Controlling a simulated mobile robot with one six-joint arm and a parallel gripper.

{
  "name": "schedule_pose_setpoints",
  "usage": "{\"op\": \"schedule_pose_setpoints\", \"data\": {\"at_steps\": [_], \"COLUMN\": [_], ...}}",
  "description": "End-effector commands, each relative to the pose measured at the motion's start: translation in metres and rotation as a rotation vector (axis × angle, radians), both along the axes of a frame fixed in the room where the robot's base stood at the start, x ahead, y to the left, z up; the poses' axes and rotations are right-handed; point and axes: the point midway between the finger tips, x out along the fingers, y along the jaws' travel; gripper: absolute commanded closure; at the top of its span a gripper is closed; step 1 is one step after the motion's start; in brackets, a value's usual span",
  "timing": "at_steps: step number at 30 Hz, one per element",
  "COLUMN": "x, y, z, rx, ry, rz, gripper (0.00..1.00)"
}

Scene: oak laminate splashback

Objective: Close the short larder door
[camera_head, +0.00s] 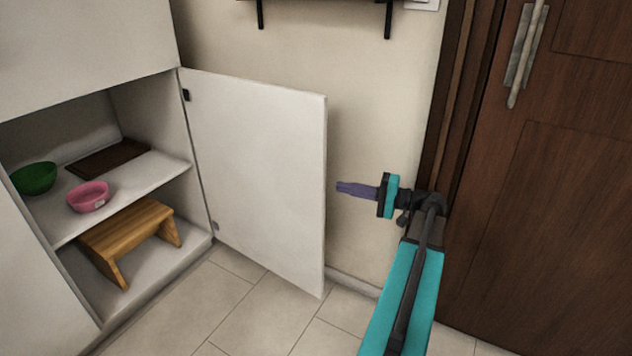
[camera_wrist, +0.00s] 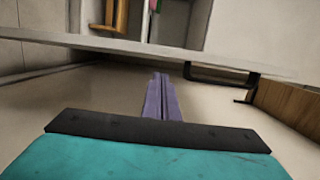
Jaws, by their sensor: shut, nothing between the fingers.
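The short larder door (camera_head: 258,170) is white and stands wide open, hinged on its left side at the cabinet. My gripper (camera_head: 340,187) is shut and empty, with purple fingers pointing left. In the head view it is just right of the door's free edge, with a small gap in the picture. In the wrist view the fingers (camera_wrist: 161,80) point toward the door's pale edge (camera_wrist: 150,46), which crosses the upper part of the picture. I cannot tell whether they touch.
The open larder holds a green bowl (camera_head: 34,178), a pink bowl (camera_head: 88,196) and a dark board (camera_head: 108,157) on its shelf (camera_head: 135,178). A wooden step stool (camera_head: 128,236) stands below. A brown door (camera_head: 560,190) is at the right. The tiled floor (camera_head: 235,310) ahead is clear.

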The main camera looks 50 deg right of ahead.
Motion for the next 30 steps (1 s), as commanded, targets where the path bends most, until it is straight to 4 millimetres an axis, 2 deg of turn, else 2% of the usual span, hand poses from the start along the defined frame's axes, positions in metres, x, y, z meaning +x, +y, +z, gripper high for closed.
{"op": "schedule_pose_setpoints", "data": {"at_steps": [5,11,30], "x": [-0.001,0.007,0.078], "y": [-0.002,0.001,0.031], "z": [0.000,-0.001,-0.002], "rx": [0.000,-0.001,0.000], "ry": [0.000,0.000,0.000], "rz": [-0.004,-0.007,-0.008], "gripper": [1.00,1.00,1.00]}}
